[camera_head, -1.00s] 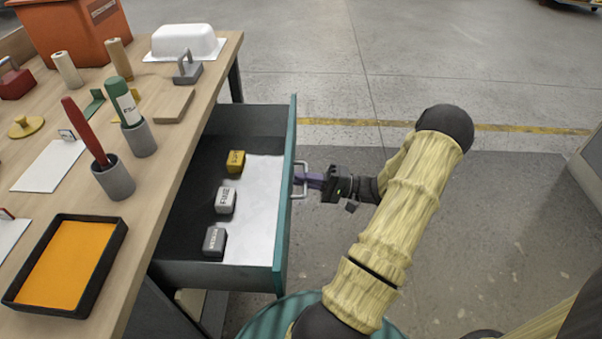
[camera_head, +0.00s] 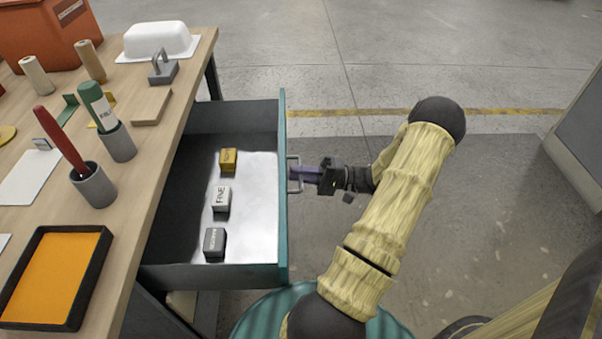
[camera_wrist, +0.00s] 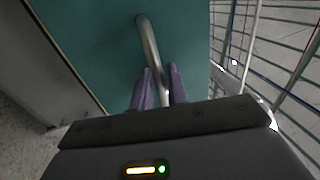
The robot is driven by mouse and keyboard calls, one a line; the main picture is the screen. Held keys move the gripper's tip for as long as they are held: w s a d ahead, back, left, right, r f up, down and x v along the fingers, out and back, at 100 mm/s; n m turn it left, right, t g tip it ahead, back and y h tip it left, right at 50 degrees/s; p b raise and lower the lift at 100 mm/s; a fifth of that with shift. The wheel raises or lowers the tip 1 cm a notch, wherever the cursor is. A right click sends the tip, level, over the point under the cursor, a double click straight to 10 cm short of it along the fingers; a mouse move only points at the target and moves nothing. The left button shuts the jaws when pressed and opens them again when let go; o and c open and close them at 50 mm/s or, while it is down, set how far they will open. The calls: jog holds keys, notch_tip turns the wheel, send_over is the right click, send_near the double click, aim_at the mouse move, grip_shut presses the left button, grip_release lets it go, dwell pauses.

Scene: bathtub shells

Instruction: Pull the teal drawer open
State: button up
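The teal drawer (camera_head: 283,190) stands well out from under the wooden workbench, its inside open to view. Its metal bar handle (camera_head: 292,173) is on the front panel. My gripper (camera_head: 303,174) is at the handle from the right, outside the drawer. In the wrist view, the purple fingers (camera_wrist: 159,88) sit on either side of the handle bar (camera_wrist: 150,50), closed around it. The teal front panel (camera_wrist: 95,40) fills much of that view. Inside the drawer, a yellow block (camera_head: 228,160), a light grey block (camera_head: 221,199) and a darker grey block (camera_head: 215,242) rest on a white sheet (camera_head: 255,210).
The bench top (camera_head: 135,175) holds an orange tray (camera_head: 55,275), cups with a red and a green tool, a wooden block (camera_head: 152,106) and a white dish (camera_head: 158,40). Open floor (camera_head: 480,210) lies to the right. A grey cabinet (camera_head: 580,150) stands at far right.

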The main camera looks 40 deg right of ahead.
jog(key=p+v, duration=0.2)
jog(key=v, duration=1.5)
jog(key=shift+s+p, duration=0.25)
jog(key=shift+p, duration=0.05)
